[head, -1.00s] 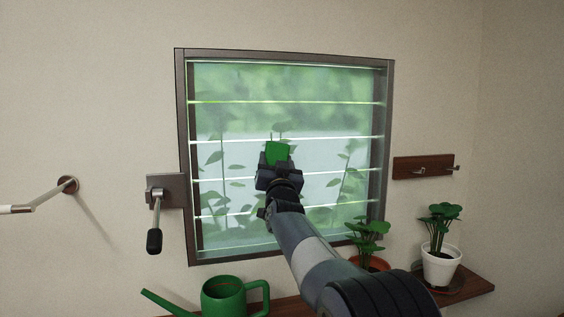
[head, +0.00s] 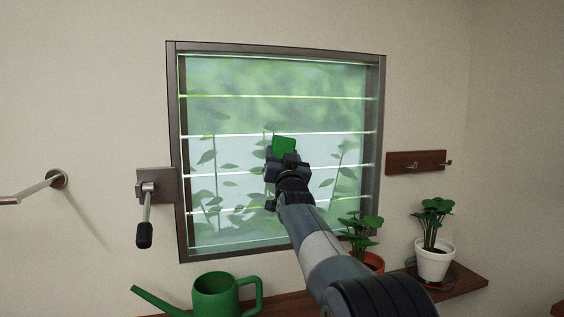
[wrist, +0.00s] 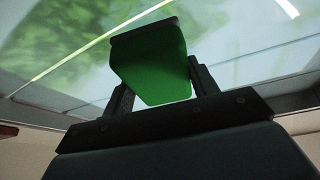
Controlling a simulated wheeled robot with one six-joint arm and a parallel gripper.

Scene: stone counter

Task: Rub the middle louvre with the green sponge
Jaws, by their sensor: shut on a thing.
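The green sponge (head: 284,145) is held upright at the tip of my gripper (head: 286,157), in front of the middle of the window. The wrist view shows the sponge (wrist: 152,68), with a dark strip along its far edge, between the two black fingers (wrist: 160,88), which are shut on it. Louvred glass (head: 230,116) fills the window in several slats with bright edges. The middle louvre (head: 225,154) lies behind the sponge, which hides part of it. I cannot tell whether the sponge touches the glass.
A crank handle (head: 145,212) is on the wall left of the window frame (head: 173,150). Below are a green watering can (head: 214,299), a potted plant (head: 362,232) and a white pot (head: 433,262) on a wooden shelf (head: 468,285). A hook rail (head: 415,162) is at the right.

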